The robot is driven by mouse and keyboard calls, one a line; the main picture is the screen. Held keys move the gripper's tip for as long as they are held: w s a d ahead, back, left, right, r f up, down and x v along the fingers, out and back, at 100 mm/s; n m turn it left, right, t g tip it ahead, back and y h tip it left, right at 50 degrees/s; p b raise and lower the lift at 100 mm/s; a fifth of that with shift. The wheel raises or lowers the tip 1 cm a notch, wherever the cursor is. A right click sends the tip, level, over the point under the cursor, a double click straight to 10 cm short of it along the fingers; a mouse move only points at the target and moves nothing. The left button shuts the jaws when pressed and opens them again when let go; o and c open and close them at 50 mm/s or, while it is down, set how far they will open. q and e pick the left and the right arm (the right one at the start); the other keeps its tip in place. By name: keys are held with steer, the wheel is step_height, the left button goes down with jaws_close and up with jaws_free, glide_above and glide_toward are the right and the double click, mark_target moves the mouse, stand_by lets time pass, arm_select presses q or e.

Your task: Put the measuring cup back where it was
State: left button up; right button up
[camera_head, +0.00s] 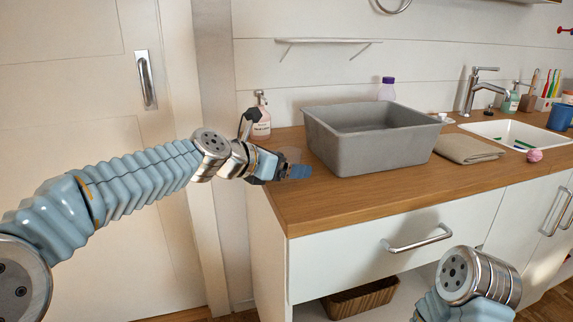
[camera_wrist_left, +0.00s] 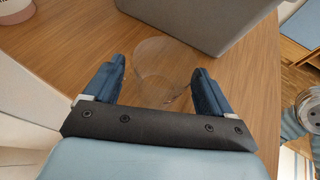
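A clear, see-through measuring cup (camera_wrist_left: 163,72) stands on the wooden counter in the left wrist view, and its outline is faint. My left gripper (camera_wrist_left: 157,90) is open, with its blue fingers spread on either side of the cup's near part. I cannot tell whether the right finger touches the cup. In the head view my left gripper (camera_head: 296,172) is low over the counter's left end, and the cup is hard to make out there. My right gripper is out of view; only part of my right arm shows at the lower right.
A grey bin (camera_head: 375,150) stands just right of my left gripper on the counter (camera_head: 345,194). A soap bottle (camera_head: 262,118) is behind the gripper. A folded cloth (camera_head: 467,149) and a sink (camera_head: 520,134) are farther right. A shut drawer with a handle (camera_head: 418,241) is below.

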arm_select(q)
steer(key=v, duration=1.2)
